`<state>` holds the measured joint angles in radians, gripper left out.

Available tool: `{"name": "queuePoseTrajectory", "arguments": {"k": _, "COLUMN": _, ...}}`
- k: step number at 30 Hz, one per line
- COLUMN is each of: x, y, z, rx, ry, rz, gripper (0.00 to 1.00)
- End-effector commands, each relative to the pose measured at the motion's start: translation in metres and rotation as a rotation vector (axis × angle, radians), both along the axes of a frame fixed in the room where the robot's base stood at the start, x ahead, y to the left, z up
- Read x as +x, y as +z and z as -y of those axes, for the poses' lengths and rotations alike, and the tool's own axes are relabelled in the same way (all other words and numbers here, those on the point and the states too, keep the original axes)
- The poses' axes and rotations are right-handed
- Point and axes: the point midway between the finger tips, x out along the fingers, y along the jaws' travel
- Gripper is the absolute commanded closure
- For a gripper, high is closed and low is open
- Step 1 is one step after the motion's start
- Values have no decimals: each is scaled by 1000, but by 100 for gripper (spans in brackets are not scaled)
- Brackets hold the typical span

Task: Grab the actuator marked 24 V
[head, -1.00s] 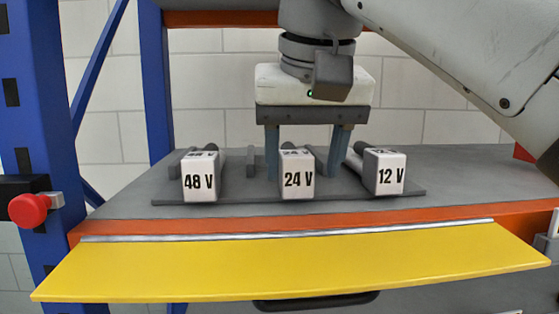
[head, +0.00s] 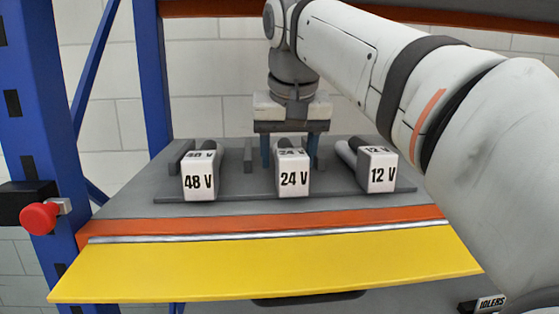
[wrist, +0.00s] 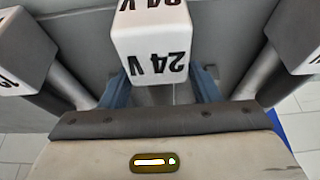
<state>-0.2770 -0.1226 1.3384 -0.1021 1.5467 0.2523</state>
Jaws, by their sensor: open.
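The actuator marked 24 V (head: 293,179) lies on the grey plate in the middle of the row, its white labelled end facing me. In the wrist view the same 24 V block (wrist: 150,35) stands at the top centre, its label upside down. My gripper (head: 290,152) is open behind that block, with one blue-grey finger on each side of the actuator. In the wrist view the fingers of my gripper (wrist: 161,92) show left and right of the actuator's body, below the block. The fingertips are hidden, so I cannot tell whether they touch it.
The 48 V actuator (head: 199,180) lies to the left and the 12 V actuator (head: 381,173) to the right. They rest on a grey plate (head: 240,195). A yellow flap (head: 260,268) runs along the shelf front. A blue post with a red button (head: 39,217) stands left.

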Motion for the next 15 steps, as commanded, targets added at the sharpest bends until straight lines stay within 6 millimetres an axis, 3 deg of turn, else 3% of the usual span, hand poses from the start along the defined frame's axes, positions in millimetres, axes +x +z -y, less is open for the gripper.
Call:
{"name": "queuePoseTrajectory", "arguments": {"k": 8, "x": 1, "y": -3, "z": 0, "rx": 0, "ry": -1, "rz": 1, "gripper": 44}}
{"name": "queuePoseTrajectory", "arguments": {"k": 15, "x": 1, "y": -3, "z": 0, "rx": 0, "ry": -1, "rz": 1, "gripper": 63}}
